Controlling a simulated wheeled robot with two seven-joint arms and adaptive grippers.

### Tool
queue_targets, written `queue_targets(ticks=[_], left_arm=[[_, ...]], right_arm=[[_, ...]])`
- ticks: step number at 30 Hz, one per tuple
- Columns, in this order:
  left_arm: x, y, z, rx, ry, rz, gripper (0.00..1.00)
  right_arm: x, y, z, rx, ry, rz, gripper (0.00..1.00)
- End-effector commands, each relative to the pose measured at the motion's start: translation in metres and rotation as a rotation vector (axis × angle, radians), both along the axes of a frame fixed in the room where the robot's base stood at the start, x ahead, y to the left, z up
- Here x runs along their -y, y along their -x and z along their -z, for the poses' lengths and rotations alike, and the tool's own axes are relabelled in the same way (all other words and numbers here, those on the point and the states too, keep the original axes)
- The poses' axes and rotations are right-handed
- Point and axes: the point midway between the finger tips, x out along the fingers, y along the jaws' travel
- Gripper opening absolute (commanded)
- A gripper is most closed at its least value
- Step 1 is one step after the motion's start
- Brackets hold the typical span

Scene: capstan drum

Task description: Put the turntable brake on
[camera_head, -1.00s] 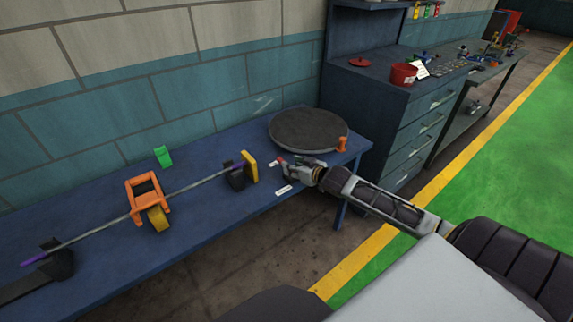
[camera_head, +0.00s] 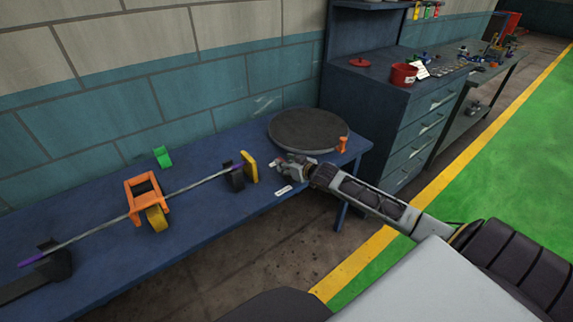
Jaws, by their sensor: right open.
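The turntable (camera_head: 308,128) is a dark, flat round disc at the right end of the blue bench. My right gripper (camera_head: 284,164) is open at the disc's front left edge, low over the bench top. A small lever with a red end shows only in part at the fingertips; the gripper hides most of it, and I cannot tell whether they touch. A small orange block (camera_head: 342,144) stands at the disc's right front edge. My left gripper is out of view.
A drawer cabinet (camera_head: 395,130) with a red bucket (camera_head: 403,74) stands to the right.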

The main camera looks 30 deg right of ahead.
Motion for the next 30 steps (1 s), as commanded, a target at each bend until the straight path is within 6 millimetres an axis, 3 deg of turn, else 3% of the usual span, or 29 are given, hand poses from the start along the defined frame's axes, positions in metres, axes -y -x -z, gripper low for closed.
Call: queue_targets(ticks=[9, 19, 30], left_arm=[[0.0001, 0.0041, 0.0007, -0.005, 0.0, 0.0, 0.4], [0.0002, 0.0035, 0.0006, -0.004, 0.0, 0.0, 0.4], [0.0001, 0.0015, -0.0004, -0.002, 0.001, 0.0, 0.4]], right_arm=[[-0.0003, -0.0007, 0.0003, 0.0, 0.0, 0.0, 0.41], [-0.0002, -0.0006, 0.0004, 0.0, -0.001, 0.0, 0.0], [-0.0006, 0.0001, 0.0004, -0.001, 0.0, -0.001, 0.0]])
